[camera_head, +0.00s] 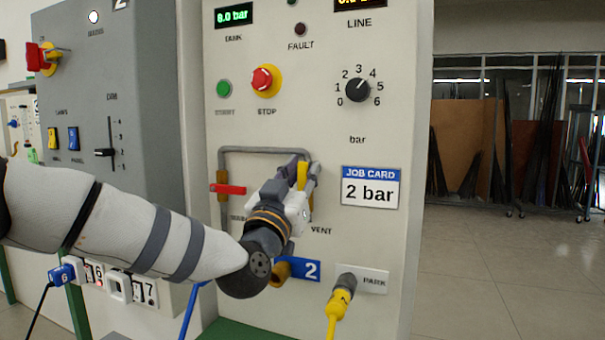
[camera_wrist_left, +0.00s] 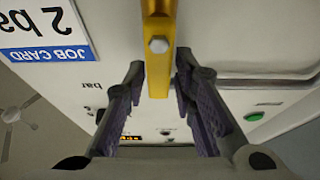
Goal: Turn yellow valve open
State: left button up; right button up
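The yellow valve handle (camera_head: 302,177) is on the front panel, at the right end of a grey pipe loop above the VENT label. In the left wrist view the yellow handle (camera_wrist_left: 158,60) hangs down between my fingers, with a bolt head on it. The gripper body hides the lower part of the valve. My right gripper is not in view.
A red valve handle (camera_head: 228,189) sits left on the same pipe. A job card (camera_head: 370,187) reads 2 bar. A yellow plug and cable (camera_head: 340,298) sit below at PARK. A red stop button (camera_head: 266,79) and a dial (camera_head: 358,90) are above.

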pick_arm(q)
jog(key=v, duration=1.2)
jog(key=shift+a, duration=0.1)
